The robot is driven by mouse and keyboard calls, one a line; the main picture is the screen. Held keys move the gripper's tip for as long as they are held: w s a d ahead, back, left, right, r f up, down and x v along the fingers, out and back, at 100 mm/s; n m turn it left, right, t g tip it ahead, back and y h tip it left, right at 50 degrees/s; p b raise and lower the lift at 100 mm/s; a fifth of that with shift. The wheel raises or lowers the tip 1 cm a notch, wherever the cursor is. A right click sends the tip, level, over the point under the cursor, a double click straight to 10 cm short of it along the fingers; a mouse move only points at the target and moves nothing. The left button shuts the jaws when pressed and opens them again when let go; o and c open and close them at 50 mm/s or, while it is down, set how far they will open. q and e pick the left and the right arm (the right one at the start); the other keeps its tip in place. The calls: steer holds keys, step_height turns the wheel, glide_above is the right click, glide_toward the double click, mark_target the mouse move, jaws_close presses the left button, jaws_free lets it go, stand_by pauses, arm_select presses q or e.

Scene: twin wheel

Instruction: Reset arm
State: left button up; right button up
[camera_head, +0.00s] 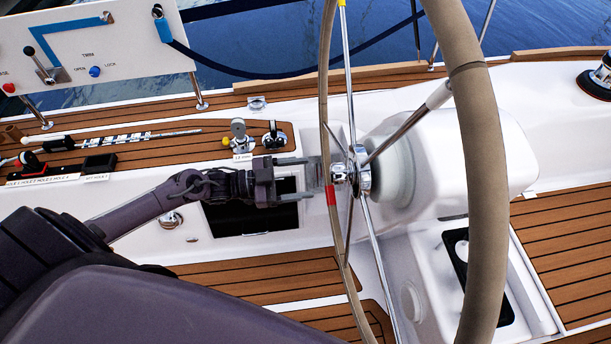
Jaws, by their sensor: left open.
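My left arm comes in from the left, and its gripper (312,178) is at the near-left side of the steering wheel. Its two fingers are apart, one above the other, and point right toward the wheel rim (484,200) beside a red band (331,195). Nothing shows held between them. I cannot tell whether the fingertips touch the rim or sit around it. My right gripper is not in view.
A white panel (120,40) with a lever, red and blue knobs stands at upper left. A teak ledge (150,150) holds several small fittings. A white pedestal (440,165) stands behind the wheel hub. A dark blue strap (270,73) crosses above. Teak deck (570,240) lies at right.

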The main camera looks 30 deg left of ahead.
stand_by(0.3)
arm_select(q)
steer(key=a+f+n+t+y, duration=0.1)
steer(key=a+f+n+y, duration=0.25)
steer(key=f, duration=0.55)
steer(key=a+f+n+t+y, duration=0.1)
steer(key=a+f+n+y, duration=0.2)
steer(key=f, duration=0.5)
steer(key=s+f+n+g+y, duration=0.1)
steer(key=s+f+g+y, duration=0.15)
steer(key=s+f, duration=0.45)
steer(key=s+f+n+g+y, duration=0.15)
steer(key=s+f+y, duration=0.3)
steer(key=f, duration=0.45)
steer(key=s+d+f+n+g, duration=0.1)
steer(key=s+f, duration=0.3)
steer(key=s, duration=0.4)
steer(key=s+d+f+g+y, duration=0.1)
steer(key=s+d+f+g, duration=0.2)
steer(key=s, duration=0.6)
steer(key=s+d+f+n+g, duration=0.1)
steer(key=s+d+f+g, duration=0.1)
steer(key=s+f, duration=0.3)
steer(key=s+g, duration=0.1)
steer(key=s, duration=0.2)
steer(key=shift+s+n+p, duration=0.2)
steer(key=shift+n+p, duration=0.1)
steer(key=shift+p, duration=0.1)
